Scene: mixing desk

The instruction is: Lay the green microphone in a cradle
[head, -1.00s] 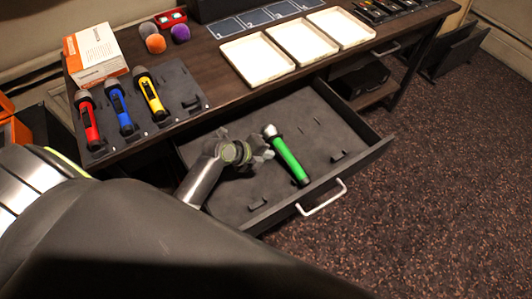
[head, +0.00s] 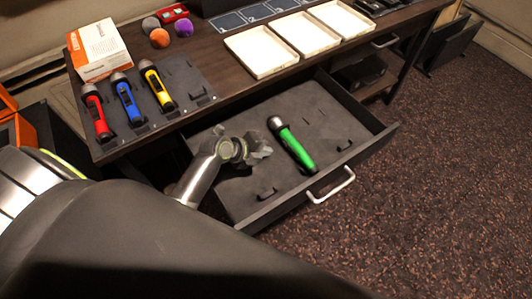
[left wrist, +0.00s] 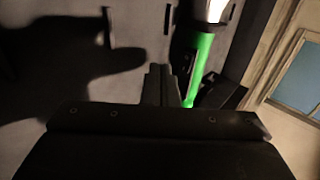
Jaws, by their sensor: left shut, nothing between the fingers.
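The green microphone (head: 299,150) lies in the open drawer (head: 240,203), its silver head toward the desk and a dark strip on its upper side. It also shows in the left wrist view (left wrist: 199,62), partly hidden behind the fingers. My left gripper (head: 264,149) is shut and empty, low in the drawer, just left of the microphone. The fingers (left wrist: 158,72) appear beside the green body in the left wrist view; I cannot tell if they touch it. On the desk, a dark cradle mat (head: 207,108) holds red, blue and yellow microphones; its rightmost cradle (head: 194,97) is empty. My right gripper is out of view.
White trays (head: 262,52) stand on the desk right of the mat. A carton (head: 98,50) and foam balls (head: 160,38) are behind it. The drawer's front wall and handle (head: 331,187) border the microphone. Small dark clips (head: 266,193) stand on the drawer floor.

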